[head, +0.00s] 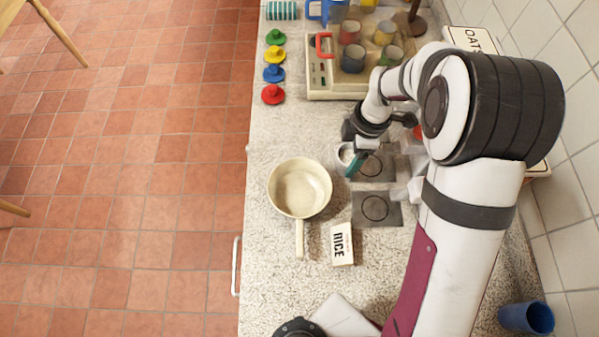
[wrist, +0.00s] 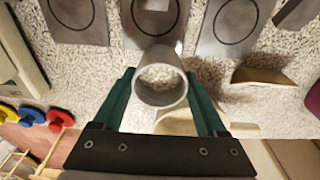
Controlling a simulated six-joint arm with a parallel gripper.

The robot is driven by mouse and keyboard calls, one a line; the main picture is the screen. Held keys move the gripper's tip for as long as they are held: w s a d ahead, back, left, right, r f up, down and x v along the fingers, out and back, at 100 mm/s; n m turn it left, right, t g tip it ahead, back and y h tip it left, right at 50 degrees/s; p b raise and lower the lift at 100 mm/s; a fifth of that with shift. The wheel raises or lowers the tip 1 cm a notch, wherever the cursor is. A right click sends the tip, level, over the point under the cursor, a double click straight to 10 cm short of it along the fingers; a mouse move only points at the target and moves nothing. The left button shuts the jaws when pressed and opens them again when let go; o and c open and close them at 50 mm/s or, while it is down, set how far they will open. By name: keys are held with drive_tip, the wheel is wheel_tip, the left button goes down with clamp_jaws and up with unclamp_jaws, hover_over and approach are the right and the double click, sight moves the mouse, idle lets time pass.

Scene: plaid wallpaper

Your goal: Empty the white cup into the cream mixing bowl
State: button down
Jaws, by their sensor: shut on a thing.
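The white cup (head: 345,154) is held between the teal fingers of my gripper (head: 353,163), above the counter. In the wrist view the cup (wrist: 147,98) sits between both fingers with its round opening toward the camera. A pale, grainy surface shows inside it; I cannot tell whether this is its contents. The cream mixing bowl (head: 300,187) looks like a shallow pan with a handle pointing toward the bottom of the head view. It stands on the counter, below and left of the cup. In the wrist view the bowl (wrist: 178,124) is mostly hidden behind the cup and gripper.
Dark square plates with ring marks (head: 376,208) lie right of the bowl. A rice box (head: 341,244) lies near its handle. Colored knobbed pieces (head: 273,94) line the counter's left edge. A rack with cups (head: 318,75) stands behind. A blue cup (head: 526,318) is at lower right.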

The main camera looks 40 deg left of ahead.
drive_tip(key=shift+s, duration=0.1)
drive_tip(key=shift+s+a+r+t+h, duration=0.2)
drive_tip(key=shift+s+r+t+h, duration=0.1)
drive_tip(key=shift+s+t, duration=0.45)
drive_tip(key=s+r+t, duration=0.2)
drive_tip(key=r, duration=0.1)
drive_tip(key=s+a+r+t, duration=0.1)
drive_tip(key=r+t, duration=0.1)
drive_tip(key=shift+s+r+h, duration=0.1)
drive_tip(key=shift+r+h, duration=0.05)
drive_tip(key=shift+h, duration=0.25)
drive_tip(key=shift+s+a+r+t, duration=0.15)
drive_tip(key=shift+s+r+t, duration=0.1)
drive_tip(key=shift+s+t, duration=0.6)
drive_tip(key=shift+h, duration=0.3)
drive_tip(key=shift+s+a+r+t, duration=0.15)
drive_tip(key=shift+s+t, duration=0.1)
drive_tip(key=shift+t, duration=0.45)
